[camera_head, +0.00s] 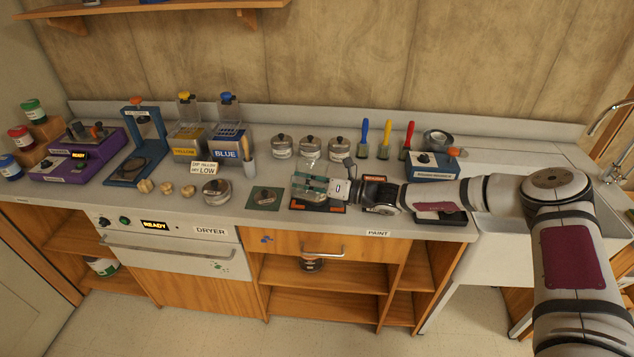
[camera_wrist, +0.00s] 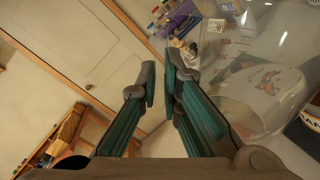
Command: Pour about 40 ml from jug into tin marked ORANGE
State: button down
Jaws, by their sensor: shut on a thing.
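My gripper (camera_head: 318,184) is above the middle of the counter, reaching in from the right. It is shut on a clear jug (camera_head: 309,167), whose see-through wall also fills the right of the wrist view (camera_wrist: 235,95). The jug is over a dark mat with orange corners (camera_head: 320,208). I cannot tell its exact tilt or its liquid level. At the right edge of the wrist view, a partly cut-off label (camera_wrist: 311,116) shows letters like "AN". The tin marked ORANGE cannot be picked out surely in the head view; my gripper and the jug hide part of the mat.
Lidded tins (camera_head: 281,147) stand behind the jug. Blue, yellow and red-handled tools (camera_head: 387,140) stand behind my arm. An open-counter tin (camera_head: 217,191) and a green mat (camera_head: 265,198) lie left. The BLUE container (camera_head: 227,152) is farther back. A sink is right.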

jog(key=shift+w+d+r+m+b, duration=0.1)
jog(key=shift+w+r+m+b, duration=0.1)
jog(key=shift+w+m+b, duration=0.25)
jog(key=shift+r+m, duration=0.2)
jog(key=shift+m, duration=0.15)
jog(key=shift+w+d+r+m+b, duration=0.15)
jog(key=shift+w+m+b, duration=0.15)
jog(key=shift+m+b, duration=0.2)
jog(key=shift+w+d+r+m+b, duration=0.1)
jog(key=shift+w+m+b, duration=0.2)
jog(key=shift+m+b, duration=0.2)
jog(key=shift+s+a+r, duration=0.1)
jog(key=shift+s+a, duration=0.15)
jog(key=shift+s+a, duration=0.1)
jog(key=shift+s, duration=0.1)
jog(key=shift+s+a, duration=0.1)
jog(key=shift+s, duration=0.1)
jog(key=shift+s, duration=0.2)
